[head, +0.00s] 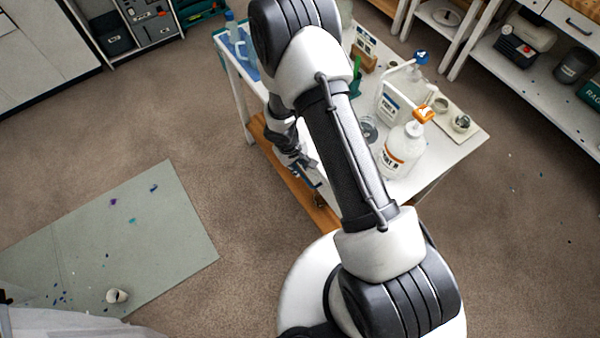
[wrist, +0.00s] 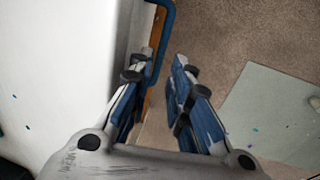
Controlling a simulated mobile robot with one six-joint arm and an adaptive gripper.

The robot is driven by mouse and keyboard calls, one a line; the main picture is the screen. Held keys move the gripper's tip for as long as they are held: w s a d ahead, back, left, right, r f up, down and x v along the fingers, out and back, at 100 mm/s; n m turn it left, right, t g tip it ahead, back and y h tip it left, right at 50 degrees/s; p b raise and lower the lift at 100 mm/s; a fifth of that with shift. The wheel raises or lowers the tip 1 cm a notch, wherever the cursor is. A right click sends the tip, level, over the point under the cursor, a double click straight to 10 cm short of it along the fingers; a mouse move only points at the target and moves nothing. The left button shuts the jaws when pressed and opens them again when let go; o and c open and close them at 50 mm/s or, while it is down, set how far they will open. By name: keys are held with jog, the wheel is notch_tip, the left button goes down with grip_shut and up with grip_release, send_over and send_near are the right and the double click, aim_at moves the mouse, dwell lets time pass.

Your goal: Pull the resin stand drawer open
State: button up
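The resin stand (head: 441,160) is a white-topped table in the head view, partly behind my arm. I cannot tell whether the fingers touch the handle.
Bottles, including one with an orange cap (head: 402,150), and small cups stand on the stand top. A grey-green mat (head: 150,235) with coloured specks lies on the floor at left. Carpet between mat and stand is clear. Shelving (head: 540,75) stands at the upper right.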

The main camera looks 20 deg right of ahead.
aim_at(301, 173)
jog(key=f, duration=0.1)
jog(key=f+b, duration=0.1)
jog(key=f, duration=0.3)
jog(key=shift+w+d, duration=0.2)
jog(key=shift+d, duration=0.2)
jog(key=shift+c, duration=0.5)
grip_shut()
